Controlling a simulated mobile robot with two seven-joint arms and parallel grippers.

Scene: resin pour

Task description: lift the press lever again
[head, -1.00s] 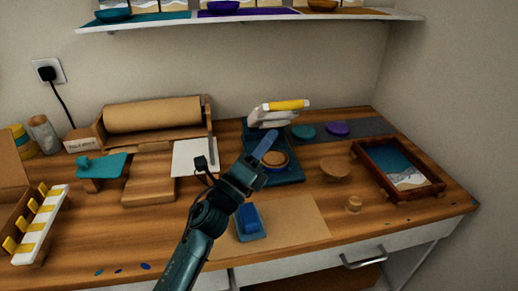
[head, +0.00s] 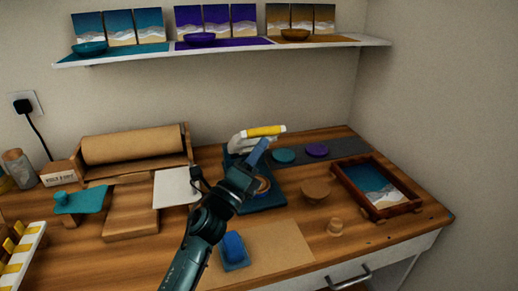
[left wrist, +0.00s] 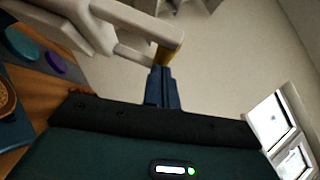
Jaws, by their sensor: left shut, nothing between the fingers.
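The press has a dark teal base (head: 270,204), a pale lever arm (head: 240,144) and a yellow handle (head: 265,131). The lever stands raised above the base. A round wooden piece (head: 263,187) lies on the base, partly hidden by my arm. My left gripper (head: 260,148) is shut and empty, its fingertips just below the yellow handle. In the left wrist view the shut fingers (left wrist: 163,88) point at the handle (left wrist: 168,54), beside the pale lever arm (left wrist: 140,25). I cannot tell whether they touch. My right gripper is not in view.
A teal disc (head: 283,156) and a purple disc (head: 317,150) lie on a grey strip behind the press. A framed wave picture (head: 375,187) is at the right. A blue block (head: 233,246) sits in front. A shelf (head: 225,48) spans the wall above.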

